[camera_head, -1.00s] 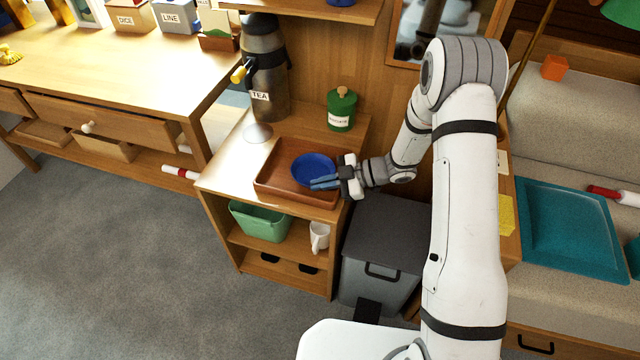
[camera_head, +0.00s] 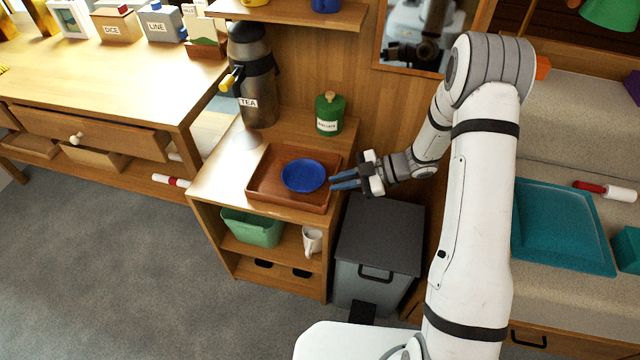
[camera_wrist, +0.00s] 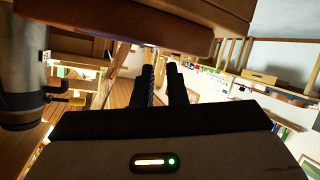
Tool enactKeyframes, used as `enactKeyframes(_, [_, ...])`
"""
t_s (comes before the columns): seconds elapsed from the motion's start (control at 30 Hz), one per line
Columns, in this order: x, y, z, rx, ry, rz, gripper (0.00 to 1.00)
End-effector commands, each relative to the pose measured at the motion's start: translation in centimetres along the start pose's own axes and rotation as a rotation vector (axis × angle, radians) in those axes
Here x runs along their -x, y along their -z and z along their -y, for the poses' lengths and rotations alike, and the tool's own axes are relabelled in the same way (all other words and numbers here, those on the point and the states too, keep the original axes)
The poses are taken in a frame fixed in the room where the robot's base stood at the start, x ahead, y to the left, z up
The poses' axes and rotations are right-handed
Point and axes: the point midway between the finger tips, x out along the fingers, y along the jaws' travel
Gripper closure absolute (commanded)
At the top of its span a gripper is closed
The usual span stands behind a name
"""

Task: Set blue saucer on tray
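The blue saucer (camera_head: 303,175) lies in the brown wooden tray (camera_head: 262,193) on top of the small cabinet. It looks flat within the tray's rim. My gripper (camera_head: 332,183) is at the tray's right edge, apart from the saucer, with its blue fingers pointing left. The two fingers show a gap between them and hold nothing. In the wrist view the fingers (camera_wrist: 162,85) are dark and spread apart, with nothing between them.
A TEA dispenser (camera_head: 252,80) and a green lidded canister (camera_head: 329,114) stand behind the tray. Below are a green bin (camera_head: 250,228) and a white mug (camera_head: 312,241). A grey lidded bin (camera_head: 380,235) stands right of the cabinet. A shelf (camera_head: 290,12) overhangs the back.

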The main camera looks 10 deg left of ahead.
Motion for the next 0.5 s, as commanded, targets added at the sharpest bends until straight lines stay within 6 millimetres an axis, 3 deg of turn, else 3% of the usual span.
enactKeyframes(0.2, [3.4,0.0,-0.1,0.001,-0.002,0.001,0.88])
enactKeyframes(0.5, [4.4,0.1,-0.6,0.005,-0.02,0.023,0.88])
